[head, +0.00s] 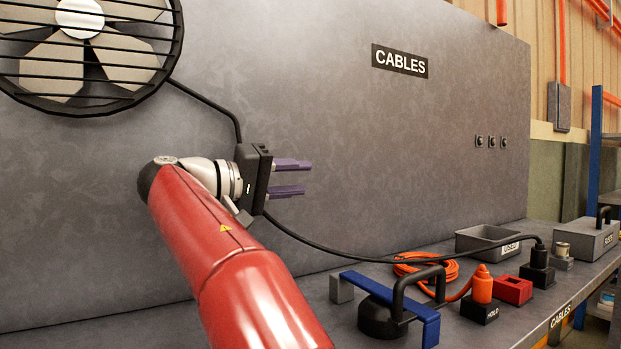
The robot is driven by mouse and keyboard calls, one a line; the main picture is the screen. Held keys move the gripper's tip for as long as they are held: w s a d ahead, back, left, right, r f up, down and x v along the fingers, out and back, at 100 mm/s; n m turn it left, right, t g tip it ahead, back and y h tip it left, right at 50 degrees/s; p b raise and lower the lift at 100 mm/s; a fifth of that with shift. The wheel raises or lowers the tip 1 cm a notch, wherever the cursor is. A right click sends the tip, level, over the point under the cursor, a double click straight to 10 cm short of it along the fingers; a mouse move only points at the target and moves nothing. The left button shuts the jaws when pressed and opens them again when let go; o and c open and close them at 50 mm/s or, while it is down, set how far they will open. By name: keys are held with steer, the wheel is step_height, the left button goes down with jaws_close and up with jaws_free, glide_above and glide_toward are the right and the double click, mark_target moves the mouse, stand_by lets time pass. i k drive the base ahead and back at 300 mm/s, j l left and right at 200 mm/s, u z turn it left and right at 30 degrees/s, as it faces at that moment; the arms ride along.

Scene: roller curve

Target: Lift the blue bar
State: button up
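The blue bar (365,286) lies at the front of the bench, slanting from upper left to lower right. Its left end is by a small grey block (341,290) and its right end has a face pointing down. A black round weight-like object (378,320) with an arched black handle (408,280) is at the bar's middle. The bar appears to pass through or beside the handle; I cannot tell which. My gripper (290,178) is up and to the left of the bar, well clear of it. Its two purple fingers point right, apart, with nothing between them.
A black cable (350,257) runs from the fan (85,45) behind my gripper to a black plug (538,265). An orange coil (425,268), orange plug (482,284), red block (513,290) and grey bin (488,240) stand right of the bar. The grey panel (420,150) rises behind.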

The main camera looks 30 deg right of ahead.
mark_target(406, 309)
steer(key=k, duration=1)
